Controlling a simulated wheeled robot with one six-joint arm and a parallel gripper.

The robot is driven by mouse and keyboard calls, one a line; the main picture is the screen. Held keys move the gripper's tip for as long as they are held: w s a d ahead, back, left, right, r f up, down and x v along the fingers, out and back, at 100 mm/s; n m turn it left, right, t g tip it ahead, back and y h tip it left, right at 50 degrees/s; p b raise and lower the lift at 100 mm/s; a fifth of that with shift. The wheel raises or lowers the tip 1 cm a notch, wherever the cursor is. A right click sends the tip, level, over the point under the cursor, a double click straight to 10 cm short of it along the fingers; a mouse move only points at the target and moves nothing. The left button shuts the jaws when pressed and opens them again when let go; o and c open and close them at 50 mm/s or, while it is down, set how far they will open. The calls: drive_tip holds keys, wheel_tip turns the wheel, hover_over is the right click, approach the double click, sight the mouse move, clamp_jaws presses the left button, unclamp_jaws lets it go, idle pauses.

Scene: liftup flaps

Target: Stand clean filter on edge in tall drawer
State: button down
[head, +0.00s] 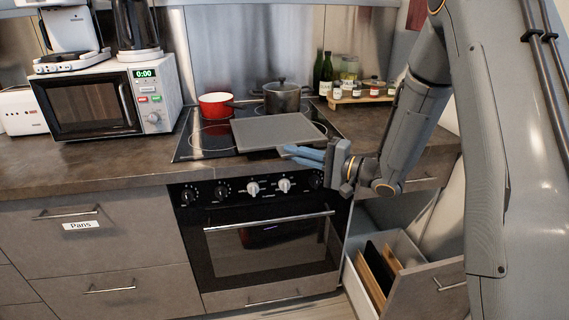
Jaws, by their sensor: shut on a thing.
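The filter (277,131) is a flat grey rectangular panel. It is held roughly level above the front of the cooktop. My gripper (290,152), with blue fingers, is shut on its near edge, right of the middle. The fingertips are partly hidden at the panel. The tall drawer (428,293) is pulled open at the lower right, below and to the right of my gripper. Flat boards (376,277), one dark and others wood-coloured, stand on edge inside it. My arm hides part of the drawer's surroundings.
A red pan (216,105) and a dark pot (282,97) stand on the cooktop (200,141) behind the panel. A wooden rack (358,99) with jars and bottles is at the back right. A microwave (106,98) is on the left. The oven (268,246) is closed.

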sight(287, 162)
drive_tip(key=b+x, duration=0.1)
drive_tip(key=x, duration=0.1)
drive_tip(key=shift+w+a+f, duration=0.1)
drive_tip(key=shift+a, duration=0.35)
drive_tip(key=f+b, duration=0.1)
drive_tip(key=f, duration=0.1)
drive_tip(key=b, duration=0.1)
drive_tip(key=shift+w+d+f+b, duration=0.1)
drive_tip(key=shift+d+f+b, duration=0.15)
drive_tip(key=shift+f+b, duration=0.15)
drive_tip(key=shift+a+f, duration=0.1)
drive_tip(key=shift+f, duration=0.05)
drive_tip(key=c, duration=1.9)
unclamp_jaws()
drive_tip(key=shift+f+b, duration=0.25)
drive_tip(key=shift+b, duration=0.5)
